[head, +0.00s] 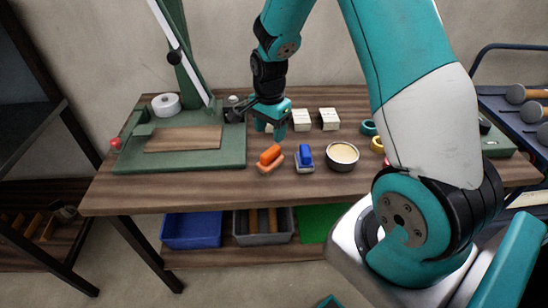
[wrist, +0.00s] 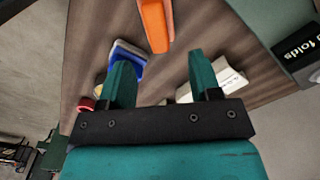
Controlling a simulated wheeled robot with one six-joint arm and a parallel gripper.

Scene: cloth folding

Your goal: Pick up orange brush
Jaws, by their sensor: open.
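The orange brush (head: 270,157) lies on the wooden table in the head view, left of the blue brush (head: 305,157). In the wrist view the orange brush (wrist: 155,24) shows at the top, cut off by the frame edge, beyond my fingertips. The blue brush (wrist: 128,57) is just behind my left finger there. My gripper (head: 269,128) is open and empty, above the table and behind the orange brush in the head view. The wrist view shows its two green fingers (wrist: 161,75) spread apart, with nothing between them.
White blocks (head: 302,119) stand behind the brushes. A round tin (head: 342,155) sits right of the blue brush. A green press base (head: 232,151) fills the table's left part. The wooden table (head: 215,196) is bare along its front. Blue and grey bins stand below.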

